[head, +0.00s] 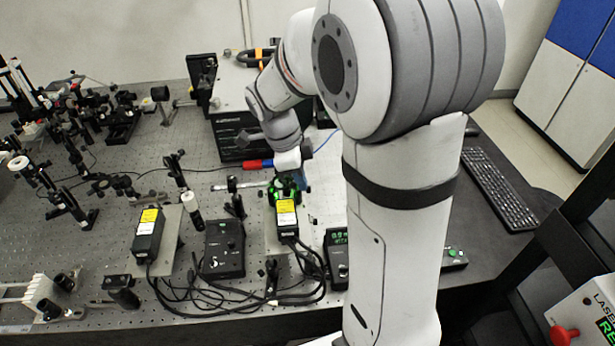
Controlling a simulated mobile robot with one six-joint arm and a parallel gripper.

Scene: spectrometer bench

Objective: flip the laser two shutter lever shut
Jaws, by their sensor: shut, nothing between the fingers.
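A black laser module with a yellow label (287,214) stands on a light plate right of the bench's middle. A similar black laser with a yellow label (148,232) stands to its left. I cannot read which one is laser two. My gripper (286,190) points down at the far end of the right-hand laser, shut and empty, with green light around it. I cannot tell whether it touches anything. No shutter lever can be made out; the gripper and wrist cover the area at that laser's far end.
A black controller (224,250) sits between the lasers, with loose cables (290,300) in front. A green-lit display box (338,255) is right of the right-hand laser. Optics posts (70,170) crowd the left. A keyboard (500,190) lies at right, beyond my arm.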

